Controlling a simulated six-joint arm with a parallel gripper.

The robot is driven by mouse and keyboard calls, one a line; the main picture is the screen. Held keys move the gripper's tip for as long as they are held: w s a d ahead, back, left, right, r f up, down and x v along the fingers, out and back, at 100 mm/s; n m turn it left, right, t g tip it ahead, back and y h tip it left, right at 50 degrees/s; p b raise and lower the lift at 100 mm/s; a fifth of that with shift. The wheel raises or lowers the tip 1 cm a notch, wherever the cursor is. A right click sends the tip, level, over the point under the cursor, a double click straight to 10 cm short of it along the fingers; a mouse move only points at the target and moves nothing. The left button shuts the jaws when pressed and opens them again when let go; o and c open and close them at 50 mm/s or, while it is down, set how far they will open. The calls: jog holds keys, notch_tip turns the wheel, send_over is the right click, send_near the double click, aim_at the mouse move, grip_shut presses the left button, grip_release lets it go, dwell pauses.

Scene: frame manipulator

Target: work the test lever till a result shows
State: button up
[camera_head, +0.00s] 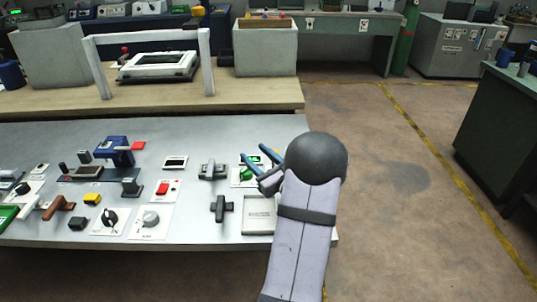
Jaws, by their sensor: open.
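My gripper (256,155) is open, its two blue fingers spread over the right part of a grey control table (180,135). A green control (246,174) on a white plate lies just below the fingers, partly hidden by them and my arm. No gap or contact between them can be judged. To its left is a dark handle on a grey base (212,171), and nearer the front a dark T-shaped handle (221,208). I cannot tell which control is the test lever. A small dark display (175,162) stands left of the handles; its reading is too small to make out.
A blue device with a red part (115,151), a red switch (163,188), a grey knob (150,218) and a black knob (110,217) crowd the table's left. A pale framed plate (259,213) lies front right beside my arm. Open floor (400,180) lies right.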

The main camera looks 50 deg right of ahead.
aim_at(273, 164)
jog(key=shift+s+d+f+m+h+b, duration=0.8)
jog(key=shift+s+d+f+m+h, duration=0.9)
jog(key=shift+d, duration=1.2)
jog(key=p+x, duration=0.1)
jog(key=x, duration=0.6)
jog(key=shift+g+p, duration=0.3)
jog(key=shift+g, duration=0.1)
jog(key=shift+f, duration=0.1)
jog(key=shift+c, duration=0.6)
grip_shut()
